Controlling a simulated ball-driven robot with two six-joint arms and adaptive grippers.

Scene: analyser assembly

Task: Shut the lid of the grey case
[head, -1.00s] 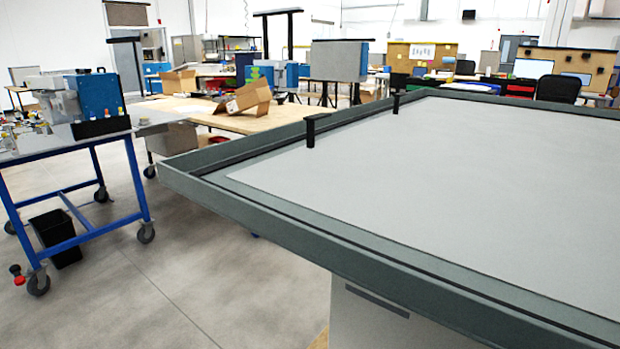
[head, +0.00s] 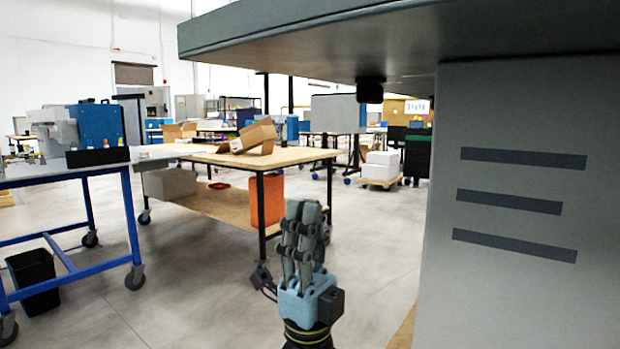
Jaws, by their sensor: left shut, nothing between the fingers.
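The grey case (head: 510,120) fills the right side of the head view, with three dark slots on its pale side. A broad dark grey rimmed part (head: 400,35), which looks like the lid, overhangs the body at the top, seen from below. I cannot tell how it joins the body, and its upper face is hidden. A small black part (head: 370,88) hangs under it. My left gripper (head: 304,212) points up, left of the case body and below the overhang. Its fingers are together and empty, apart from the case in the picture. My right gripper is not in view.
A wooden workbench (head: 200,153) with an open cardboard box (head: 250,137) stands behind my left gripper, with an orange panel (head: 267,200) at its end. A blue-framed trolley (head: 130,215) and a black bin (head: 33,280) are at the left. The floor between is clear.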

